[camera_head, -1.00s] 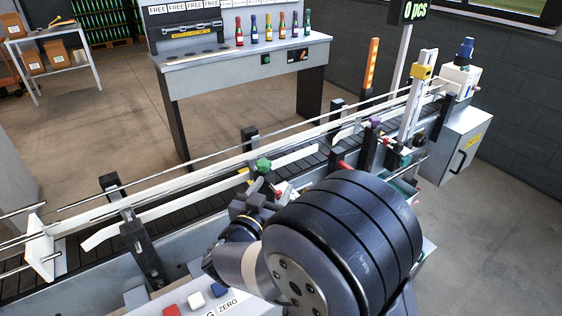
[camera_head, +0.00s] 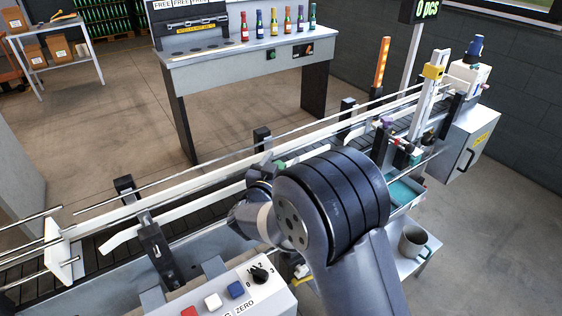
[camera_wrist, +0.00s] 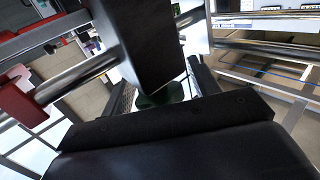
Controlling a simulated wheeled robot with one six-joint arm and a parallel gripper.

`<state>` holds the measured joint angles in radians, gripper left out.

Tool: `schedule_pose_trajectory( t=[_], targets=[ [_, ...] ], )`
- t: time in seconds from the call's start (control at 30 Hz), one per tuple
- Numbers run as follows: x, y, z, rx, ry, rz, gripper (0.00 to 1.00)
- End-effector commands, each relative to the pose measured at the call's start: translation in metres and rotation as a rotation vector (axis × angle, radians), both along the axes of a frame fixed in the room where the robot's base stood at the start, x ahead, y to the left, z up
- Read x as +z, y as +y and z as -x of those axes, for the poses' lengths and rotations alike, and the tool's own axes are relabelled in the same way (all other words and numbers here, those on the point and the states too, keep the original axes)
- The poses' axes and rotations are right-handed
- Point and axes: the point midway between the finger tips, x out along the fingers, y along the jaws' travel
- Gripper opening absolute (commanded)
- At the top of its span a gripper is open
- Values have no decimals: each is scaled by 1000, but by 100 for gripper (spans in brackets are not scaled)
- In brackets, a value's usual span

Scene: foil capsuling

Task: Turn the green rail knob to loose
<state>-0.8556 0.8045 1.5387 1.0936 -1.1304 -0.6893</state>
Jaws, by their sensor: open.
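The green rail knob shows in the head view as a small green patch (camera_head: 280,164) at the conveyor rail, mostly hidden behind my arm. In the wrist view the dark green knob (camera_wrist: 160,96) lies between the two fingers of my gripper (camera_wrist: 161,86), partly covered by the black gripper body and a dark block. The gripper is open, with a finger on each side of the knob. I cannot tell whether either finger touches it. Any loose or tight marking is not visible.
A dark rail post (camera_wrist: 140,45) and metal rods crowd the gripper in the wrist view. A red part (camera_wrist: 22,98) sits at its left. The conveyor's control box (camera_head: 235,296) is below my arm, and a grey mug (camera_head: 413,241) stands at the right.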

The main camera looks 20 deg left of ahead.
Motion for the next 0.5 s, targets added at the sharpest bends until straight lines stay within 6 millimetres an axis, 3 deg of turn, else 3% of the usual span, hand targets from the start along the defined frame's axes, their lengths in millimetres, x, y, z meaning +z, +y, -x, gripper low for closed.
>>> schedule_pose_trajectory(
  t=[0.5],
  targets=[
    [0, 0, 0, 0, 0, 0, 20]
  ],
)
